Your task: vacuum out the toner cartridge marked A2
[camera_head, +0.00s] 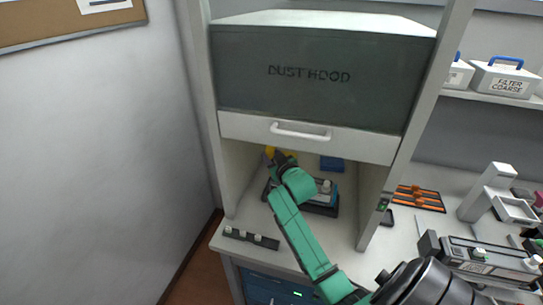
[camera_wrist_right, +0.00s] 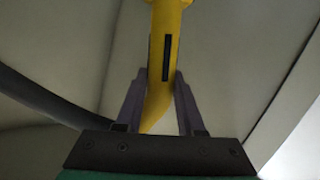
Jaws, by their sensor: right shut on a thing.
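My right gripper (camera_head: 277,158) reaches under the raised sash of the dust hood (camera_head: 309,75). It is shut on a yellow vacuum nozzle (camera_head: 270,151). In the right wrist view the nozzle (camera_wrist_right: 168,60) stands between the two dark fingers (camera_wrist_right: 159,85). A toner cartridge (camera_head: 322,197) with a pale knob sits in a dark cradle on the hood floor, just right of my gripper and partly hidden by my arm. Its marking cannot be read, so I cannot tell whether it is A2. My left gripper is not in view.
A dark rack with several pale caps (camera_head: 251,238) lies at the hood's front edge. A blue block (camera_head: 332,163) stands at the back. Right of the hood are another grey cartridge (camera_head: 485,257), an orange-barred tray (camera_head: 419,198) and a grey stand (camera_head: 486,192). A dark hose (camera_wrist_right: 45,105) curves behind the nozzle.

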